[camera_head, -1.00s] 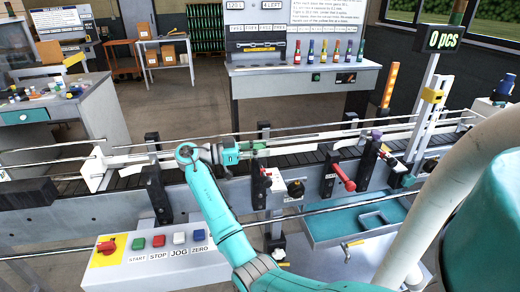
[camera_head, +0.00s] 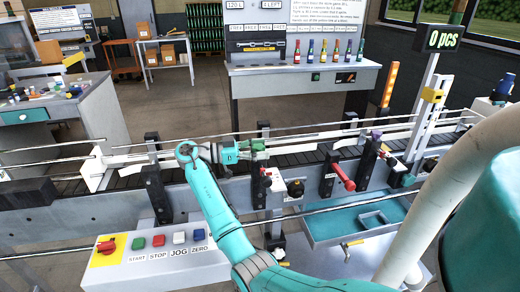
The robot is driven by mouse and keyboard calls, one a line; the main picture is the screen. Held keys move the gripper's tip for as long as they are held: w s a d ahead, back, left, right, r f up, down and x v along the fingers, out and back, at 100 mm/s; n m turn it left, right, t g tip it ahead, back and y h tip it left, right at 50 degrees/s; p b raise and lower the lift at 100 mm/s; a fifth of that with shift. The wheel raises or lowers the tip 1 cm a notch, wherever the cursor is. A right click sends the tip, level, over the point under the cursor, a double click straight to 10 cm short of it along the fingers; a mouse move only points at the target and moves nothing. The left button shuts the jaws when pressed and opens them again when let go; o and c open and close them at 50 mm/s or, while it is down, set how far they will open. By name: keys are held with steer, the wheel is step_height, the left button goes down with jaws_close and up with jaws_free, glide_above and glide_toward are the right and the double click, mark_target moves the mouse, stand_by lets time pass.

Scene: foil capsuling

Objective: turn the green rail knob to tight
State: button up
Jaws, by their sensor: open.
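The green rail knob (camera_head: 258,145) shows as a small green patch at the rail, at the tip of my gripper. My gripper (camera_head: 249,150) points right along the rail from the teal wrist, with its fingertips at the knob. The jaws are open. The fingers and nearby rail parts partly hide the knob, and whether they touch it is too small to tell. The knob's turn position cannot be read.
The conveyor with its rails (camera_head: 310,155) runs across the view. A purple knob (camera_head: 376,135), a red handle (camera_head: 343,176) and a black knob (camera_head: 295,188) lie to the right. A button panel (camera_head: 155,265) is in front, beside a teal tray (camera_head: 335,228).

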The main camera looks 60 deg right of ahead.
mark_target(260, 146)
step_height(260, 146, up, 10)
stand_by(0.6)
